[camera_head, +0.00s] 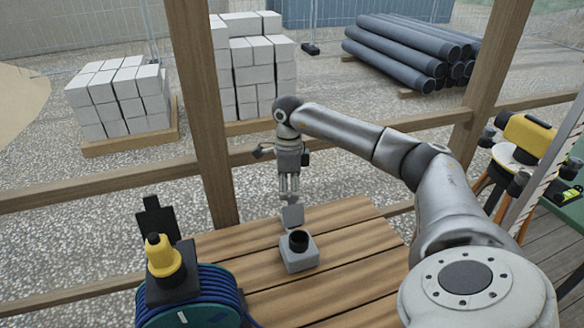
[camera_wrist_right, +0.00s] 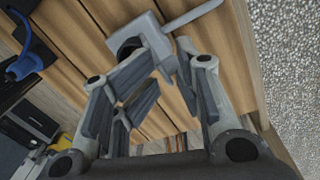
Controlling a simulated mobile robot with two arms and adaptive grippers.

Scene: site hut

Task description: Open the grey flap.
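The grey flap (camera_head: 292,216) stands raised at the far edge of a small grey box (camera_head: 298,258), a socket-like unit on the wooden table. The box's round black opening is uncovered. My right gripper (camera_head: 290,193) points down just above the flap. I cannot tell whether a fingertip touches the flap. My left gripper is not in view.
The wooden table (camera_head: 335,262) is clear right of the box. A blue cable reel (camera_head: 190,300) with a yellow-and-black part (camera_head: 163,256) stands at the left. A wooden post (camera_head: 203,110) and rail rise behind. A yellow instrument (camera_head: 528,133) is at the right.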

